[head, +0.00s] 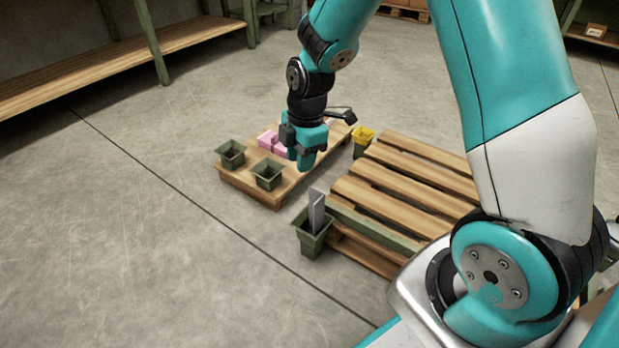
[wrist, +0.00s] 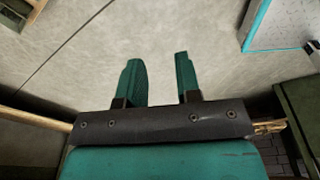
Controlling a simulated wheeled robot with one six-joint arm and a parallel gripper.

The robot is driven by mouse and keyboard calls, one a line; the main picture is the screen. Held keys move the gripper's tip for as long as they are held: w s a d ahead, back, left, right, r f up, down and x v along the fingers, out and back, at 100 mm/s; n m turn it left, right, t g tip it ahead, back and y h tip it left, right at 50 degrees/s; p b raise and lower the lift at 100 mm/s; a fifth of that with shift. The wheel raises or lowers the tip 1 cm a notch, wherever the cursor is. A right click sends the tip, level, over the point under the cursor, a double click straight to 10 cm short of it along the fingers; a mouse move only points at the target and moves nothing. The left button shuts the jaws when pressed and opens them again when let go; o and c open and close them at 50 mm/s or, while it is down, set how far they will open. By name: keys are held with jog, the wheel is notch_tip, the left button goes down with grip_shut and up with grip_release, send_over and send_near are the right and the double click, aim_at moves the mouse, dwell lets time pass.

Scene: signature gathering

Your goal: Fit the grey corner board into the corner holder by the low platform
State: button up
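The grey corner board (head: 317,208) stands nearly upright in a green square holder (head: 311,242) at the near left corner of the slatted pallet in the head view. The holder's walls hide its lower end, so I cannot tell how deep it sits. My gripper (head: 305,163) hangs over the low wooden platform, behind and above the board and apart from it. In the wrist view my gripper (wrist: 158,60) has its two fingers apart, with only bare floor seen between them.
The slatted pallet (head: 408,185) lies right of the low platform (head: 245,182). The platform bears two green pots (head: 230,153) (head: 267,175) and pink blocks (head: 271,143). A yellow-topped holder (head: 362,139) stands by the pallet's far corner. Shelving lines the back left; the left floor is clear.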

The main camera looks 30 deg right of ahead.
jog(key=s+a+r+m+y, duration=0.1)
jog(key=s+a+r+m, duration=0.4)
jog(key=s+r, duration=0.3)
jog(key=s+a+r+m+y, duration=0.1)
jog(key=s+a+r+m, duration=0.5)
jog(key=s, duration=0.8)
notch_tip(320, 180, up, 3)
jog(key=shift+a+f+y, duration=0.1)
jog(key=shift+a+y, duration=0.3)
jog(key=shift+a, duration=0.15)
notch_tip(320, 180, up, 45)
jog(key=p, duration=4.4)
jog(key=shift+f, duration=0.15)
